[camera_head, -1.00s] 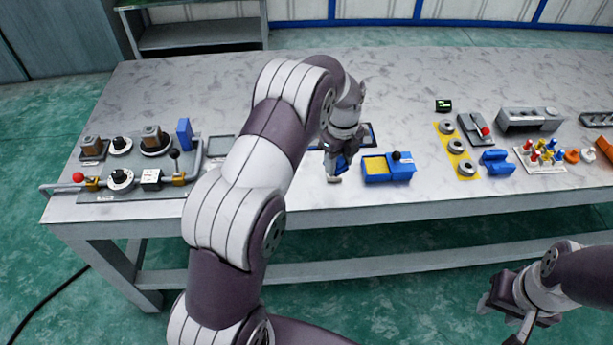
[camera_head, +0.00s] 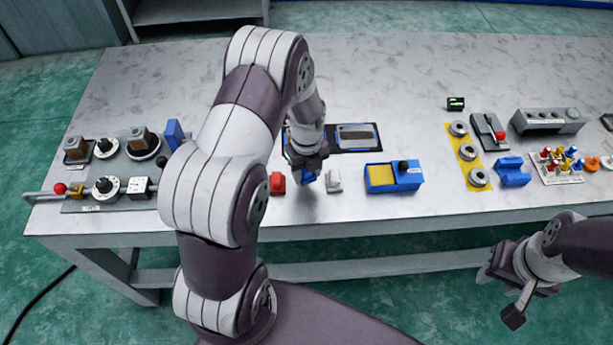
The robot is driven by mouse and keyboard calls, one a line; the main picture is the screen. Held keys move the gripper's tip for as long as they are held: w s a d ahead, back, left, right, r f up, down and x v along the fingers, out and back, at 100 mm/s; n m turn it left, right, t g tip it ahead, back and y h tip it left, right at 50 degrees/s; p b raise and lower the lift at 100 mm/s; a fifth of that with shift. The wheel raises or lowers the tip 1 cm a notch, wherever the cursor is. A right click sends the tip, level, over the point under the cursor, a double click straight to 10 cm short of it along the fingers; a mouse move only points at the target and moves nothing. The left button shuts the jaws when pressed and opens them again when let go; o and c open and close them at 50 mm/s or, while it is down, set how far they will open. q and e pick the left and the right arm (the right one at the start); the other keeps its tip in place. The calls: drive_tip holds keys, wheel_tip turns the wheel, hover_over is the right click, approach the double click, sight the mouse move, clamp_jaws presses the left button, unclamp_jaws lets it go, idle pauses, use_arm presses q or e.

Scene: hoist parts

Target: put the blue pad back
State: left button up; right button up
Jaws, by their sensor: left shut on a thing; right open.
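The blue pad (camera_head: 309,180) is in the jaws of my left gripper (camera_head: 307,168), near the front of the table. My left gripper is shut on it and points down, partly covering it. The pad is between a red block (camera_head: 277,184) on the left and a white block (camera_head: 334,181) on the right. I cannot tell whether it touches the table top. My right gripper (camera_head: 505,295) is open and empty, in front of the table at the lower right.
A blue tray with a yellow face and black knob (camera_head: 393,177) stands right of the white block. A dark framed panel (camera_head: 357,137) lies behind. A grey fixture plate (camera_head: 120,165) with dials is at the left. The middle rear of the table (camera_head: 390,75) is clear.

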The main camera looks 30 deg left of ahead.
sight(307, 181)
use_arm(q)
drive_tip(key=shift+f, duration=2)
drive_tip(key=shift+s, duration=0.1)
drive_tip(key=shift+f, duration=0.15)
drive_tip(key=o, duration=0.9)
